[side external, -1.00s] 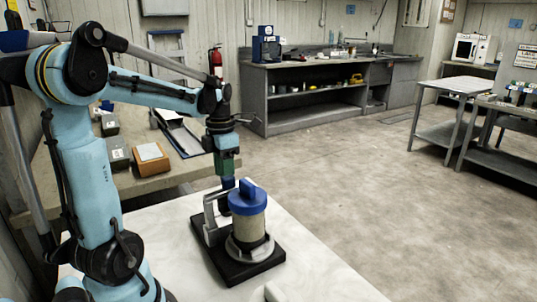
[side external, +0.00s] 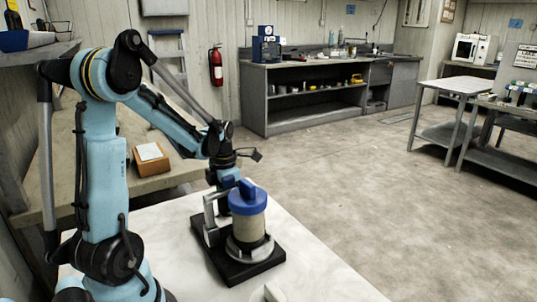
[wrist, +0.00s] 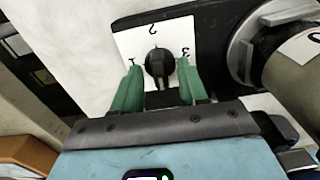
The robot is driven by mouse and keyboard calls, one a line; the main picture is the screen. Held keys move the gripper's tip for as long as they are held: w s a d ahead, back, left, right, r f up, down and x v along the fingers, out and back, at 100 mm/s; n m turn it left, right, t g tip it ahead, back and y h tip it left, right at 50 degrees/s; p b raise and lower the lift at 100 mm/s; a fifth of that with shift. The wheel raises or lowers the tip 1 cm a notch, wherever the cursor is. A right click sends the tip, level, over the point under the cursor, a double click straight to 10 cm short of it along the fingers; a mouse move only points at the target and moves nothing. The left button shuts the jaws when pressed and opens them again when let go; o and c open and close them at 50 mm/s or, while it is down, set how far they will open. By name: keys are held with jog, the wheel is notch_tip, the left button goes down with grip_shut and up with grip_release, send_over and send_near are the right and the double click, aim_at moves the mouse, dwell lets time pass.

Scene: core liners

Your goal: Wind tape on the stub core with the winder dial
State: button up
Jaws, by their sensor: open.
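The winder has a black base (side external: 258,272) on the white table. A beige core (side external: 247,228) stands upright on it, topped by a blue cap (side external: 246,202). The core shows partly at the right of the wrist view (wrist: 292,78), with a white label. The winder dial is a black knob (wrist: 160,62) on a white plate (wrist: 130,40) marked 1, 2 and 3. Its exact setting is hard to read. My gripper (wrist: 160,66) is open, with one green finger on each side of the knob. Contact cannot be told. In the side view the fingers are hidden behind the winder.
A grey bracket (side external: 208,213) rises on the winder beside the core. An orange box (side external: 150,160) sits on the bench at the left. A red fire extinguisher (side external: 216,67) hangs on the back wall. The white table (side external: 310,270) is clear to the right of the winder.

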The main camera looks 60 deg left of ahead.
jog(key=shift+c, duration=0.3)
grip_shut()
jog(key=shift+m, duration=0.3)
jog(key=m, duration=0.9)
jog(key=shift+m, duration=2)
